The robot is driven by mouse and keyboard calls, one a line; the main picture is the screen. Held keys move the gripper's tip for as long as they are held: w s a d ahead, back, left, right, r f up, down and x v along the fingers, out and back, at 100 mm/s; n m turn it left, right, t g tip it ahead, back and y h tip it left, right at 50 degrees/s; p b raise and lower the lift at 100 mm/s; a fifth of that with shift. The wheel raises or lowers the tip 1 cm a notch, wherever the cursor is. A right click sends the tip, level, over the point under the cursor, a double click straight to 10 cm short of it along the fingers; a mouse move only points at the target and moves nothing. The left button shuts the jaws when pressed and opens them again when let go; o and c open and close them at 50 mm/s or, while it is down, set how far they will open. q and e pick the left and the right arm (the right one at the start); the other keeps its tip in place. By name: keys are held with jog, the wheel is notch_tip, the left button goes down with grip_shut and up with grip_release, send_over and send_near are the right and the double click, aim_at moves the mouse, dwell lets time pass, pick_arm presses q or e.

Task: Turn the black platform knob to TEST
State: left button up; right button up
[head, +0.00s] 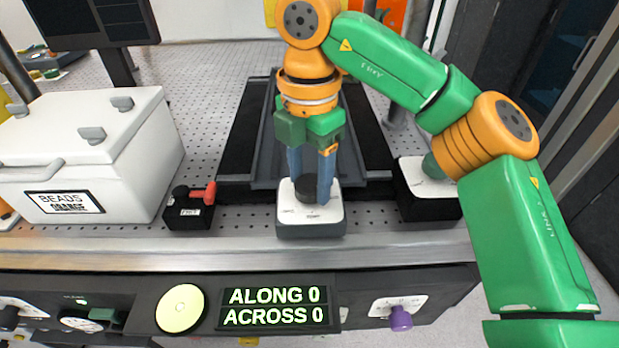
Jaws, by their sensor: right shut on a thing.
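The black platform knob (306,189) sits on a small white-topped box (303,226) at the front edge of the bench, in the middle of the head view. My right gripper (309,181) reaches down from above with its two blue fingers on either side of the knob, shut on it. The fingers hide part of the knob. The marks on the white plate are too small to read, so I cannot tell where the knob points. My left gripper is out of view.
A white box labelled BEADS (122,180) stands at left. A small black box with a red lever (189,213) is left of the knob, and another white-topped box (428,200) is right. The front panel has a display (275,307) reading ALONG 0, ACROSS 0, and a purple knob (400,318).

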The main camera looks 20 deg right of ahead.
aim_at(309, 182)
jog(key=m+b, duration=0.1)
jog(key=m, duration=0.4)
jog(key=shift+m, duration=0.3)
jog(key=m+b, duration=0.1)
jog(key=m, duration=0.4)
jog(key=shift+w+b, duration=0.1)
jog(key=shift+b, duration=0.3)
jog(key=shift+m, duration=0.3)
jog(key=o, duration=1.4)
jog(key=shift+c, duration=0.2)
notch_tip(309, 182, up, 7)
jog(key=p, duration=0.4)
jog(key=shift+r, duration=0.2)
jog(key=shift+f, duration=0.1)
